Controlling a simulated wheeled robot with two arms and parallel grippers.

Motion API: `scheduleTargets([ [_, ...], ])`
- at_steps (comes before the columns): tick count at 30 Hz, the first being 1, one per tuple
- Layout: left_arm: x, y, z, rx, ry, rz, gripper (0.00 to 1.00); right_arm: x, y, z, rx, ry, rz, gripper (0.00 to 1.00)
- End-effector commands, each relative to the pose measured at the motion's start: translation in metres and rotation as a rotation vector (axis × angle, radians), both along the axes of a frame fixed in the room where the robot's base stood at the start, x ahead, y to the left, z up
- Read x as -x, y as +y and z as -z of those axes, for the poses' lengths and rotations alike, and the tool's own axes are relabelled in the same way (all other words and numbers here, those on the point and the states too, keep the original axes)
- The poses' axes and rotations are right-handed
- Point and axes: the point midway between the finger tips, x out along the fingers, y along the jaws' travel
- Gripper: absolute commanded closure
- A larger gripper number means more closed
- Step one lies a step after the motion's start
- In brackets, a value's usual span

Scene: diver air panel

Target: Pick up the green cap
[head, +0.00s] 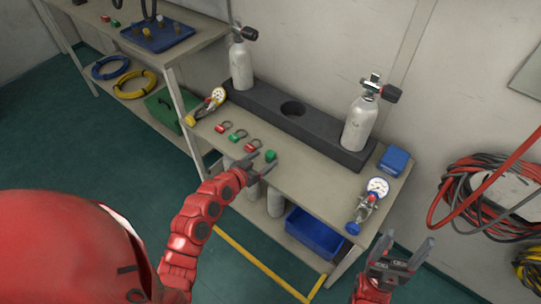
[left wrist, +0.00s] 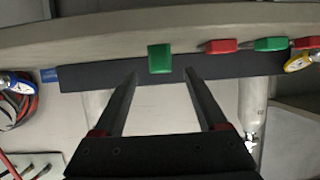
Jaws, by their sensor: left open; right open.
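The green cap (head: 271,155) sits near the front edge of the workbench, at the right end of a row of padlocks. In the left wrist view, the green cap (left wrist: 159,58) shows as a small green block just beyond the fingertips, between their lines. My left gripper (head: 261,164) is open and empty at the bench's front edge, close to the cap; in the left wrist view its two fingers (left wrist: 161,78) are spread apart. My right gripper (head: 406,242) is open and empty, off the bench's right front corner.
Red and green padlocks (head: 238,135) lie left of the cap. Two grey cylinders stand in a dark rack (head: 265,108) behind. A blue-knobbed gauge regulator (head: 368,205) and blue box (head: 395,160) are at right. A blue bin (head: 314,232) sits below.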

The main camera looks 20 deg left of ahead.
Motion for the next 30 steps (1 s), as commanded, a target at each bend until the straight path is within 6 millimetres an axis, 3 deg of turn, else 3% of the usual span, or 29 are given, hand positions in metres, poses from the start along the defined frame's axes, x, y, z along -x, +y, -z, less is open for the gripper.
scheduleTargets([
  [12,-0.042,-0.012,0.018,0.001,-0.002,0.001,0.25,0.000,0.000,-0.005,0.000,0.000,0.000,0.26],
  [21,-0.046,-0.013,0.021,-0.001,-0.001,0.000,0.25,0.000,0.000,-0.005,0.000,0.000,0.000,0.26],
  [30,-0.046,-0.013,0.021,-0.001,0.000,0.000,0.77,0.000,0.000,-0.005,0.000,0.000,0.000,0.26],
])
